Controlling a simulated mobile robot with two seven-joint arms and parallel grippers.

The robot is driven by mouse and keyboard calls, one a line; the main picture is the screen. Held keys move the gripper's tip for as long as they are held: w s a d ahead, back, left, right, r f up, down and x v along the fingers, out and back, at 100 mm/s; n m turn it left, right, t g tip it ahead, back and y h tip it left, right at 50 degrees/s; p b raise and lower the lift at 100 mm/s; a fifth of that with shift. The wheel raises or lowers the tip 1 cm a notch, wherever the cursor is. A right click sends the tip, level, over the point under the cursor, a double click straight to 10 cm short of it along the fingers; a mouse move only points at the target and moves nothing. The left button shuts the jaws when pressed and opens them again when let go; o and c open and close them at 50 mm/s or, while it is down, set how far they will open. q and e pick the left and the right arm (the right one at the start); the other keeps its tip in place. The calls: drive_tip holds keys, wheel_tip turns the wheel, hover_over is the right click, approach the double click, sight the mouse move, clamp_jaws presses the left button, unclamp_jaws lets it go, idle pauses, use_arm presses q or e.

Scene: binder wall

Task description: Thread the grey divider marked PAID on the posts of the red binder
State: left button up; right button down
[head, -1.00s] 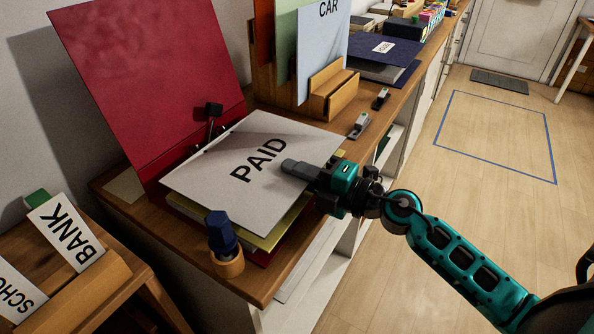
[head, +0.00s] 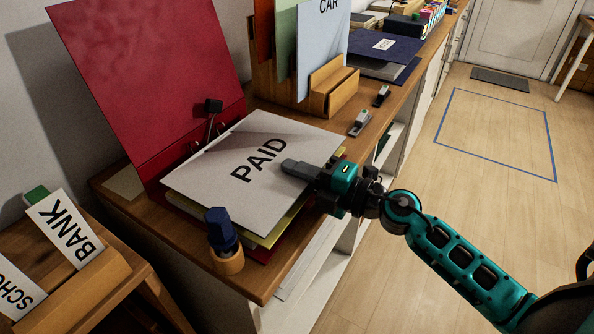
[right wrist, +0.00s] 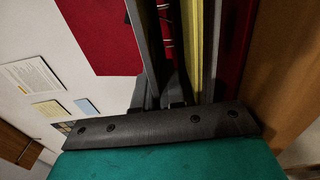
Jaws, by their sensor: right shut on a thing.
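The grey divider marked PAID (head: 285,137) lies roughly flat over the open red binder (head: 150,75), whose cover leans up against the wall. My right gripper (head: 290,168) is shut on the divider's right-hand edge. The binder's posts (head: 196,147) show in small part along the divider's far left edge, by the black lever (head: 213,106). I cannot tell whether the holes are around the posts. A yellow divider (head: 274,238) shows under the grey one. The right wrist view shows the yellow divider (right wrist: 195,40) edge-on near the fingers. My left gripper is not in view.
A blue stamp in a round wooden holder (head: 222,240) stands close to the divider's near corner. A wooden rack (head: 333,88) with upright dividers and two small grey items (head: 360,122) stand beyond. BANK and SCHOOL-type cards (head: 65,232) stand at lower left.

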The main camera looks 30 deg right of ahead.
drive_tip(key=shift+f, duration=0.55)
idle(0.8)
